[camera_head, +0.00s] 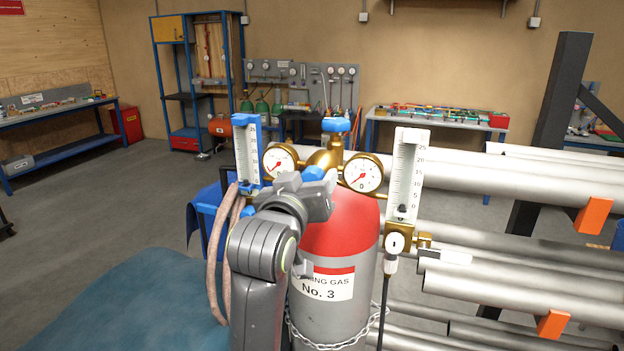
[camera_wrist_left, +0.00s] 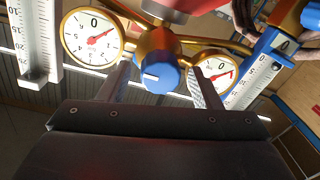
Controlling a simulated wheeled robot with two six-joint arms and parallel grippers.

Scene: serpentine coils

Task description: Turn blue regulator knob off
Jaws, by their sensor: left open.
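The blue regulator knob (camera_head: 313,174) is on the front of the brass regulator (camera_head: 328,157), between two round gauges, partly hidden by my left gripper (camera_head: 318,192). In the left wrist view the blue knob (camera_wrist_left: 158,74), with a short white mark, sits between the fingertips of my open left gripper (camera_wrist_left: 160,84). A gap shows on both sides; I cannot tell how far the tips reach along it. A separate blue valve knob (camera_head: 336,124) is on top. The red-shouldered cylinder (camera_head: 342,226) stands below. My right gripper is not in view.
A blue flowmeter (camera_head: 247,148) with a pink hose stands left of the gauges (camera_head: 279,160). A white flowmeter (camera_head: 406,172) stands right. Silver pipes (camera_head: 490,240) on a rack fill the right side. A chain (camera_head: 330,343) circles the cylinder. Open floor (camera_head: 90,210) lies left.

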